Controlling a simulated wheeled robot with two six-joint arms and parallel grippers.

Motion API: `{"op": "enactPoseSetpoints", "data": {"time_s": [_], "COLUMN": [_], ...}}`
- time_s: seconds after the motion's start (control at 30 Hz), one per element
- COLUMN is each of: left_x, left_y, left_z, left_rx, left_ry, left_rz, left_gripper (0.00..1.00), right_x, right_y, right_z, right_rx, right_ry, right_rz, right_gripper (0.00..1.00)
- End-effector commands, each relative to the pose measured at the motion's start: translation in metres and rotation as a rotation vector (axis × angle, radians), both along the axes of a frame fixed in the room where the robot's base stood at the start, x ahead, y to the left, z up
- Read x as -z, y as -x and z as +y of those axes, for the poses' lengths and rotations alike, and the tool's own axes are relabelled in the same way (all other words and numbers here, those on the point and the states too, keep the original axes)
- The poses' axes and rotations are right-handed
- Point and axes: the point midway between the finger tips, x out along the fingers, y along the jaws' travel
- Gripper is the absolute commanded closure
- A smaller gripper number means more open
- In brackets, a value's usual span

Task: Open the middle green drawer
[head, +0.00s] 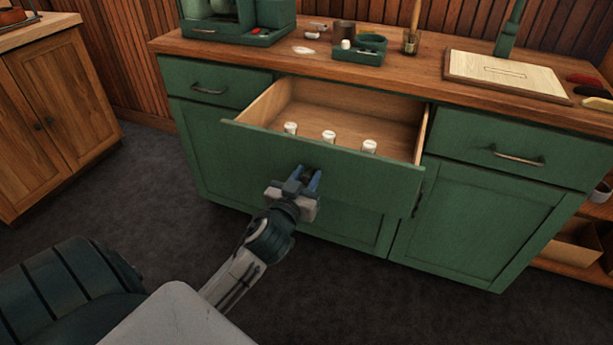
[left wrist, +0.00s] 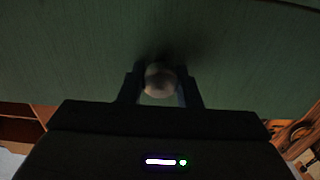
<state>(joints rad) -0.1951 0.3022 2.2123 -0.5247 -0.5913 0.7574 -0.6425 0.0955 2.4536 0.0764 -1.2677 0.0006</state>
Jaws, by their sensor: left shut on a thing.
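The middle green drawer (head: 330,165) is pulled well out of the green cabinet in the head view, and its wooden inside shows. Three small white-topped jars (head: 329,136) stand in a row just behind its front panel. My left gripper (head: 305,178) is at the drawer's front, left of its middle. In the left wrist view the fingers (left wrist: 160,88) are shut on a round pale knob (left wrist: 160,79) on the green front (left wrist: 80,50). The knob is hidden by the gripper in the head view. My right gripper is not in view.
Left and right green drawers (head: 516,155) flank it and are closed. The wooden countertop (head: 420,75) holds a green tray (head: 362,50), a brush and a pale board (head: 505,75). A wooden cabinet (head: 55,100) stands at the left. Dark floor (head: 150,200) is clear before the cabinet.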

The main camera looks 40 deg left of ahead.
Motion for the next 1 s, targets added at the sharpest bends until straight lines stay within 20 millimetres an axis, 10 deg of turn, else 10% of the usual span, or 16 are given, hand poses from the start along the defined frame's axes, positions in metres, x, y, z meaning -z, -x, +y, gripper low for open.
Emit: {"op": "enactPoseSetpoints", "data": {"time_s": [0.03,0.07,0.13,0.57,1.0], "left_x": [0.0,0.0,0.0,0.001,0.002], "left_y": [0.0,0.0,0.0,0.01,0.086], "left_z": [0.0,0.0,0.0,-0.003,-0.021], "left_rx": [0.0,0.0,0.0,0.001,0.0], "left_ry": [-0.001,-0.001,-0.001,0.0,0.0], "left_rz": [-0.001,-0.001,-0.001,0.0,0.002], "left_gripper": [1.0,0.64,0.5,0.49,0.49], "right_x": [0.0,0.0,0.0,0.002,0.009], "right_y": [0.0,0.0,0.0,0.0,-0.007], "right_z": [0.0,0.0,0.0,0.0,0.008], "right_rx": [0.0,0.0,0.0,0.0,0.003], "right_ry": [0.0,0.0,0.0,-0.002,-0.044], "right_rz": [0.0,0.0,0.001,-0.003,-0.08], "right_gripper": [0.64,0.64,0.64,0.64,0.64]}}
